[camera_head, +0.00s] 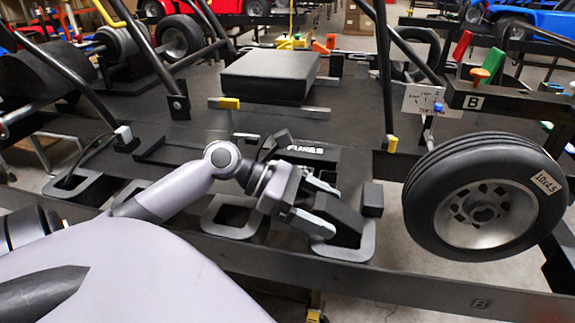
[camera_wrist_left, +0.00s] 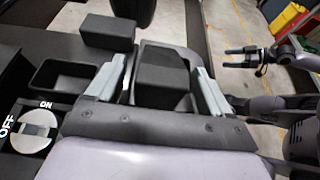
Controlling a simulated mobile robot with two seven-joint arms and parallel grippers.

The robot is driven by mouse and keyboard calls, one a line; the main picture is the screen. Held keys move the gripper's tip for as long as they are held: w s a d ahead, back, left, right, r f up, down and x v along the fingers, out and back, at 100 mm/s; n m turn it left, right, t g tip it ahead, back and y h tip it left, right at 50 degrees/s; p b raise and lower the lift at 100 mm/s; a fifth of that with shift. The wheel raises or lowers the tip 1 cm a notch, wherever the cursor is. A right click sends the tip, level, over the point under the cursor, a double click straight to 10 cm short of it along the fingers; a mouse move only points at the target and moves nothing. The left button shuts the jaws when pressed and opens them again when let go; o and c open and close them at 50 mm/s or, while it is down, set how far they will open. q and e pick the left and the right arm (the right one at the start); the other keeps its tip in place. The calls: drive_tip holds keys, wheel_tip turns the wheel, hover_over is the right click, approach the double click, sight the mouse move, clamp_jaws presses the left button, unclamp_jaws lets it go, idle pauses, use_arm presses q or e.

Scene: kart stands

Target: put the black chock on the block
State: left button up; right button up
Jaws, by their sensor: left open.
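The black chock (camera_head: 342,217) is a dark wedge near the left end of the wheel. It also shows between my fingers in the left wrist view (camera_wrist_left: 162,75). My left gripper (camera_head: 328,204) is open, with one finger on each side of the chock; it also shows in the left wrist view (camera_wrist_left: 162,88). I cannot tell if the fingers touch it. The dark grey block (camera_head: 373,198) stands just right of the chock, apart from it; it is at the upper left in the left wrist view (camera_wrist_left: 107,31). My right gripper (camera_wrist_left: 238,57) looks open and empty.
A wheel with a black tyre (camera_head: 482,198) stands close to the right of the block. A black box (camera_head: 270,76) sits behind on the kart deck. Dark frame tubes rise behind and left. A black rail (camera_head: 400,284) runs along the front.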

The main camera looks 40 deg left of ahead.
use_arm(q)
drive_tip(key=v, duration=1)
drive_tip(key=shift+a+p, duration=0.2)
drive_tip(key=shift+p, duration=0.2)
drive_tip(key=shift+s+r, duration=0.1)
